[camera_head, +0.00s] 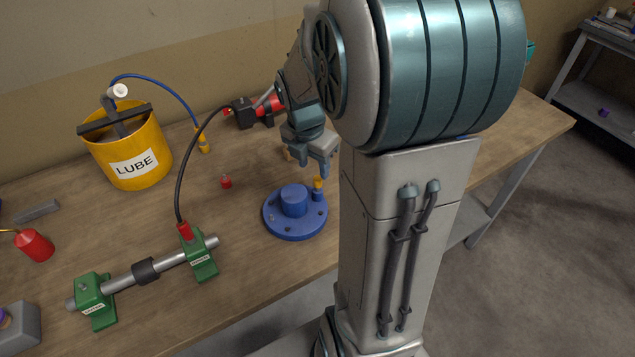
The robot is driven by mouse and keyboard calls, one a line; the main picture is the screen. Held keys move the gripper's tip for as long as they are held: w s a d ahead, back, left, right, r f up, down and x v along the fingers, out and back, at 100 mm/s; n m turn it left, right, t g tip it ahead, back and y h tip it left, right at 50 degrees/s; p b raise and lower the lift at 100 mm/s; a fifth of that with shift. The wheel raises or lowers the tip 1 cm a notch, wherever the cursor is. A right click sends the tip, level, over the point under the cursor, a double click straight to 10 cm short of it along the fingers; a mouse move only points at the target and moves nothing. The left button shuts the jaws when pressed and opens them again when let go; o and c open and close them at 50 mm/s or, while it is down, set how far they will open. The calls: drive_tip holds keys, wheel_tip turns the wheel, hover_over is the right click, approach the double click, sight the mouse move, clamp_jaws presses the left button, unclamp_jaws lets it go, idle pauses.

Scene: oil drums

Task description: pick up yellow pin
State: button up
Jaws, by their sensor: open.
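The yellow pin (318,184) is small and stands upright at the right rear part of a round blue flanged base (295,226). The base has a raised blue hub (294,201) in its middle and several holes around its rim. My gripper (315,167) is above and slightly behind the pin, fingers pointing down. It is open, and no object shows between its fingers. One fingertip is close to the pin's top; I cannot tell whether they touch. My arm comes in from the upper right and hides part of the table behind it.
A yellow LUBE bucket (139,152) with a blue hose stands at the back left. A small red pin (226,182) lies left of the base. Green blocks (199,258) hold a steel shaft at front left. A red tool (262,107) lies behind my gripper. Bare wood surrounds the base.

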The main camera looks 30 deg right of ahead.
sight(318, 178)
drive_tip(key=shift+d+f+p, duration=0.1)
drive_tip(key=shift+d+f, duration=0.1)
drive_tip(key=shift+f, duration=0.7)
drive_tip(key=shift+d+f+p, duration=0.15)
drive_tip(key=shift+f, duration=0.8)
drive_tip(key=shift+d+f+p, duration=0.1)
drive_tip(key=shift+d+f, duration=0.1)
drive_tip(key=shift+f, duration=0.7)
clamp_jaws()
